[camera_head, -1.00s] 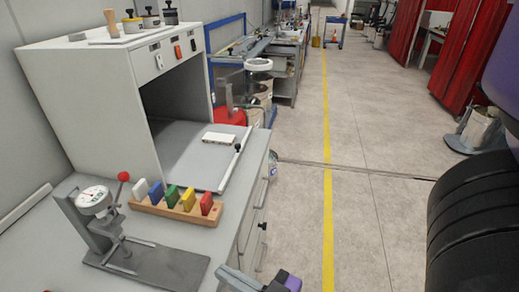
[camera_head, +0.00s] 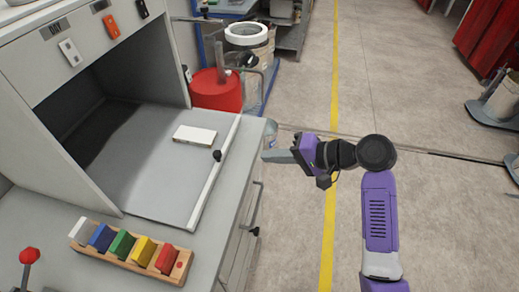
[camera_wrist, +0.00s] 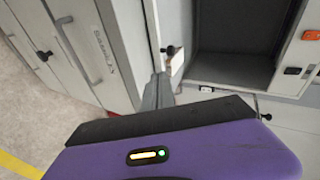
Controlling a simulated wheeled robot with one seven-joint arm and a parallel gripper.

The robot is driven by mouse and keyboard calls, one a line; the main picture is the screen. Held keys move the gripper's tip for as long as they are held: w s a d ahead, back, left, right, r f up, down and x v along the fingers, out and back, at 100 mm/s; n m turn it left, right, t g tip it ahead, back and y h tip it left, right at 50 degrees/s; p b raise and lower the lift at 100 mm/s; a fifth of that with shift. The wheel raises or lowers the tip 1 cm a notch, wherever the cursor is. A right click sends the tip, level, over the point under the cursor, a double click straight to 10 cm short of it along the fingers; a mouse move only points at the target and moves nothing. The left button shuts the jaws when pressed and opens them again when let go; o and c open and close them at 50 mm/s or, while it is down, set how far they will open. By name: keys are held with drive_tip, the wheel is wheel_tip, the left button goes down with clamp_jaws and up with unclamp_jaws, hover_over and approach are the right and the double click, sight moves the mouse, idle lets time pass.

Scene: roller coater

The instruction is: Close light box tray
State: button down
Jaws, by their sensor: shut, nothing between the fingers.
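The light box (camera_head: 30,98) stands open at the left in the head view. Its grey tray (camera_head: 160,178) is pulled out in front of the opening. A white front strip (camera_head: 218,178) edges the tray and carries a black knob (camera_head: 217,155). A flat white block (camera_head: 195,134) lies on the tray. My gripper (camera_head: 268,156) is shut and empty, to the right of the knob and apart from it. In the wrist view, my gripper (camera_wrist: 158,86) points toward the front strip, with the knob (camera_wrist: 170,50) just beyond its tips.
A wooden rack (camera_head: 130,262) of coloured blocks stands on the counter in front of the box. Switches (camera_head: 110,26) line the box's upper front. A red drum (camera_head: 216,90) stands beyond the counter. The floor on the right is open along a yellow line.

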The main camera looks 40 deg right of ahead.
drive_tip(key=shift+g+y, duration=0.7)
drive_tip(key=shift+g, duration=0.1)
drive_tip(key=w+a+f, duration=0.1)
drive_tip(key=a+f, duration=0.1)
drive_tip(key=w+a+f, duration=0.2)
drive_tip(key=w+a+f+p, duration=0.1)
drive_tip(key=a+f, duration=0.1)
drive_tip(key=a, duration=0.1)
drive_tip(key=shift+w+f, duration=0.15)
drive_tip(key=shift+f, duration=0.05)
drive_tip(key=shift+w+a+p, duration=0.3)
drive_tip(key=shift+w+a, duration=0.4)
drive_tip(key=shift+w, duration=0.35)
drive_tip(key=shift+w+a+f, duration=0.1)
drive_tip(key=shift+w+a, duration=0.35)
drive_tip(key=shift+w, duration=0.25)
approach(153, 162)
drive_tip(key=x, duration=0.2)
drive_tip(key=b+x, duration=0.1)
drive_tip(key=x, duration=0.2)
drive_tip(key=shift+s+d+f, duration=0.1)
drive_tip(key=shift+d+f, duration=0.1)
drive_tip(key=shift+f, duration=0.1)
drive_tip(key=shift+w+a+r, duration=0.1)
drive_tip(key=shift+w+a, duration=0.1)
drive_tip(key=shift+w, duration=0.05)
drive_tip(key=shift+a, duration=0.1)
